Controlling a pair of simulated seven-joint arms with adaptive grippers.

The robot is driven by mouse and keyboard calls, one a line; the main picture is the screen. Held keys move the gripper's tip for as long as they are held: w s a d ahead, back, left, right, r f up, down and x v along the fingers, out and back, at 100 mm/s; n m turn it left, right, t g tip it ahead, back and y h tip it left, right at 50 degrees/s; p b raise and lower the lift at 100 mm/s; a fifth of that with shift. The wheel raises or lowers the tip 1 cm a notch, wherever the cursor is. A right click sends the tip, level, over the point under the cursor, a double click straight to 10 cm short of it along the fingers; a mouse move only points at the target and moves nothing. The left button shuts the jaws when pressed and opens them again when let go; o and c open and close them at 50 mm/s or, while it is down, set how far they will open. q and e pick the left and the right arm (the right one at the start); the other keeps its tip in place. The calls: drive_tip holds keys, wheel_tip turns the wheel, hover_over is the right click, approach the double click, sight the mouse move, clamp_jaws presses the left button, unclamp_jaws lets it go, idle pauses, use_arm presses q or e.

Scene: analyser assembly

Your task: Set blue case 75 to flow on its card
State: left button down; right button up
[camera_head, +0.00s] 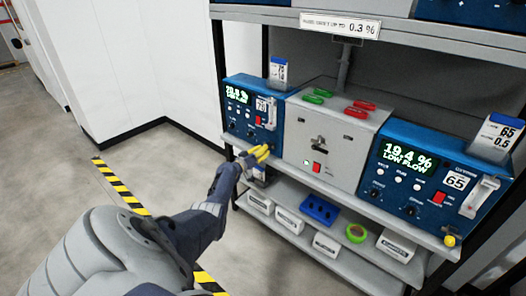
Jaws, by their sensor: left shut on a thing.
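The left blue case (246,113) stands on the middle shelf with a lit display reading about 20.8 % and LOW FLOW. Its number label (263,106) is small and looks like 75. A flow tube (271,113) is at its right side. Its card (278,70) stands on top at the right; its figures are too small to read surely. My right gripper is out of view.
Blue case 65 (413,178) reads 19.4 % LOW FLOW, with its card (496,137) and yellow knob (450,240). A grey box (329,137) with green and red clips stands between the cases. The lower shelf holds white boxes, a blue rack (320,209) and green tape (356,233).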

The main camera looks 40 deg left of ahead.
use_arm(q)
drive_tip(key=n, duration=0.6)
drive_tip(key=shift+a+r+n, duration=0.15)
drive_tip(key=shift+r+n, duration=0.1)
drive_tip(key=shift+n, duration=0.05)
drive_tip(key=n, duration=0.5)
drive_tip(key=shift+a, duration=0.1)
drive_tip(key=n, duration=0.6)
drive_tip(key=shift+n, duration=0.4)
drive_tip(key=shift+f+n, duration=0.15)
drive_tip(key=shift+n, duration=2.35)
drive_tip(key=c, duration=1.5)
unclamp_jaws()
drive_tip(key=shift+s+f, duration=0.1)
drive_tip(key=shift+f, duration=0.05)
drive_tip(key=o, duration=0.4)
drive_tip(key=shift+c, duration=0.2)
